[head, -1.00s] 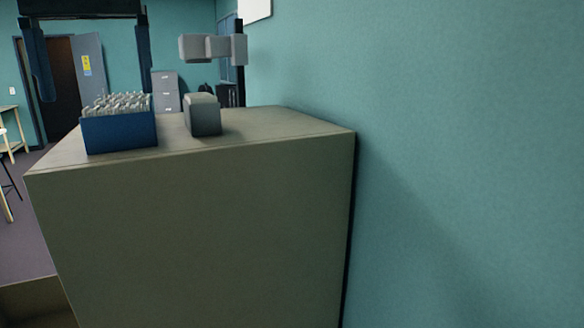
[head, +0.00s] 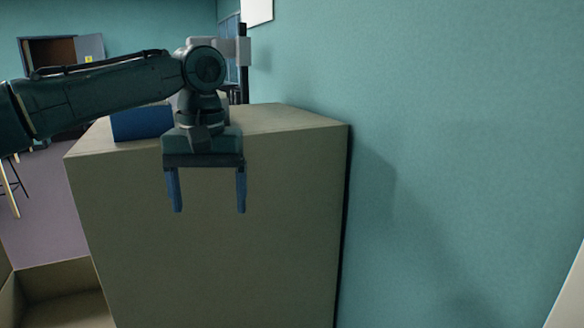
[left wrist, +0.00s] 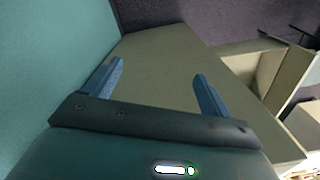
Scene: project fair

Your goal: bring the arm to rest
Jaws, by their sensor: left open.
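My left gripper (head: 207,192) hangs in front of the tall beige cabinet (head: 230,260) in the head view, fingers pointing down, open and empty. Its arm comes in from the left across the cabinet top. In the left wrist view the two blue fingers (left wrist: 158,90) are spread apart, with only a plain beige cabinet face (left wrist: 160,55) between and beyond them. My right gripper is in neither view.
A blue box (head: 138,124) on the cabinet top is mostly hidden behind my arm. A teal wall (head: 450,130) stands close on the right. An open beige box (head: 62,290) is low at the left; it seems to show in the wrist view too (left wrist: 255,68).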

